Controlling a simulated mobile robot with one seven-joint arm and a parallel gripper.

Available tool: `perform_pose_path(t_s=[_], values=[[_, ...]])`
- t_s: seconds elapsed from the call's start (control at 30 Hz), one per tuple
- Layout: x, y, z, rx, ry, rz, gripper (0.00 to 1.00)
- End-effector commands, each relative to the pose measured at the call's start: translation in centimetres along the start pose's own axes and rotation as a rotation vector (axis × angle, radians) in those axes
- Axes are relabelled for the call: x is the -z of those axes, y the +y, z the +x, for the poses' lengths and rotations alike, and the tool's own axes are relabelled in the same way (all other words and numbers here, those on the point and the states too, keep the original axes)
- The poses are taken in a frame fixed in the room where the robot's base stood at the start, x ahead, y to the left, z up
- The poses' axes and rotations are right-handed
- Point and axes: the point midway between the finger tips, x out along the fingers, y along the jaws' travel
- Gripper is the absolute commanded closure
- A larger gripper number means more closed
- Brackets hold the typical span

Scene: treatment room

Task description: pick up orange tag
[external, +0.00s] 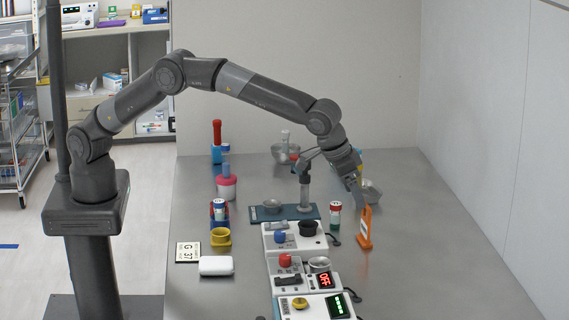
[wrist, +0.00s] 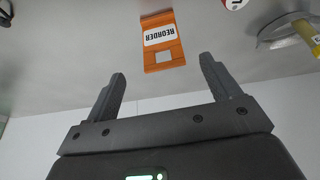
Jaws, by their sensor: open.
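The orange tag (external: 366,227) stands upright on the metal table, right of the middle in the external view. In the wrist view the orange tag (wrist: 163,52) shows a white label reading "REORDER" and a square opening, and appears beyond the fingertips, roughly centred between them. My gripper (external: 357,196) is close above and behind the tag in the external view. In the wrist view my gripper (wrist: 162,78) has its two fingers spread apart with nothing between them.
A metal bowl (external: 371,190) sits behind the tag. The table (external: 430,260) right of the tag is clear, up to the wall.

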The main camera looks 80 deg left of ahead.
Motion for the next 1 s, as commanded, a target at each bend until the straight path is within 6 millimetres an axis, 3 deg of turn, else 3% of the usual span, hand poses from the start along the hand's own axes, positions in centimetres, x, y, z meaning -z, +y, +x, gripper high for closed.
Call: perform_pose_path(t_s=[0.2, 0.7, 1.0], values=[[0.0, -0.2, 3.5, 0.002, -0.003, 0.000, 0.18], [0.2, -0.3, 9.5, 0.000, -0.002, 0.001, 0.18], [0.2, -0.3, 9.9, 0.000, -0.001, 0.001, 0.18]])
